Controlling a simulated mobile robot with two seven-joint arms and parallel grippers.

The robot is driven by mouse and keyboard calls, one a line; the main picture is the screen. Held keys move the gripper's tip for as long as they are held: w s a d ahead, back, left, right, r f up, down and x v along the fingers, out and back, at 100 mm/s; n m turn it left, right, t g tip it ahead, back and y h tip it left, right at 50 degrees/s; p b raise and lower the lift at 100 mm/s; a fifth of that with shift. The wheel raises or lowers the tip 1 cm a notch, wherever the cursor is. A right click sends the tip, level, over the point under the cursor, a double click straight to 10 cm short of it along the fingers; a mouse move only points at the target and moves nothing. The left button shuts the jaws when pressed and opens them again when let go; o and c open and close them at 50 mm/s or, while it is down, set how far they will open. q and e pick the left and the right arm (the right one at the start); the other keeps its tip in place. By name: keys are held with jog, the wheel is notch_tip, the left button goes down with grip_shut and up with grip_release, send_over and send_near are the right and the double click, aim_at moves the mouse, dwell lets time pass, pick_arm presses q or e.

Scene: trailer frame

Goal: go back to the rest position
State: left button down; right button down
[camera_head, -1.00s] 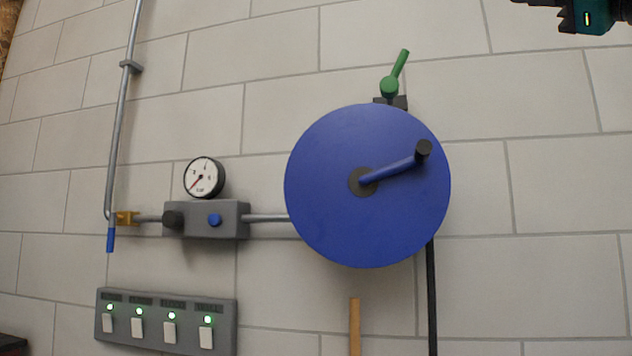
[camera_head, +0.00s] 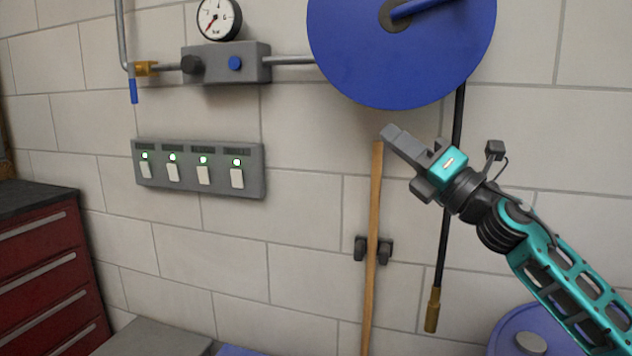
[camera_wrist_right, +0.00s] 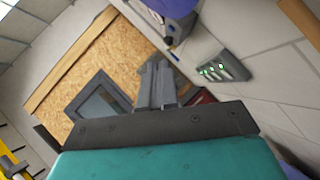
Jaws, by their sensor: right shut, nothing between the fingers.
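My right gripper (camera_head: 390,137) is in the head view, right of centre, with its arm coming in from the lower right. Its fingers are together and hold nothing. It is in front of the wall, just below the blue disc and by the top of the wooden handle. In the right wrist view the closed fingers (camera_wrist_right: 158,75) point away from the camera, with nothing between them. My left gripper is in neither view.
On the wall are a blue hose reel (camera_head: 400,60), a gauge (camera_head: 219,18), a grey switch panel (camera_head: 200,180) with lit green lights, a wooden handle (camera_head: 372,220) in a clip and a hanging black hose (camera_head: 447,220). A red drawer cabinet (camera_head: 45,270) stands at left.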

jog(key=s+d+f+m+h, duration=0.1)
jog(key=s+f+m+h, duration=0.25)
jog(key=f+m, duration=0.6)
jog(key=s+d+f+m+t+h+p, duration=0.15)
jog(key=f+m+h, duration=0.35)
jog(key=f, duration=0.8)
jog(key=s+f+m+g+h, duration=0.1)
jog(key=s+f+m+h, duration=0.2)
jog(key=f+m, duration=0.7)
jog(key=s+d+f+m+g+h, duration=0.1)
jog(key=s+f+m+g, duration=0.2)
jog(key=s+f, duration=0.7)
jog(key=s+d+f+m+g+h, duration=0.1)
jog(key=s+f+m+g+h, duration=0.1)
jog(key=s+f+m, duration=0.4)
jog(key=s+f+g, duration=0.1)
jog(key=s+f, duration=0.2)
jog(key=s, duration=0.2)
jog(key=shift+d+f+m, duration=0.25)
jog(key=shift+f+m, duration=0.1)
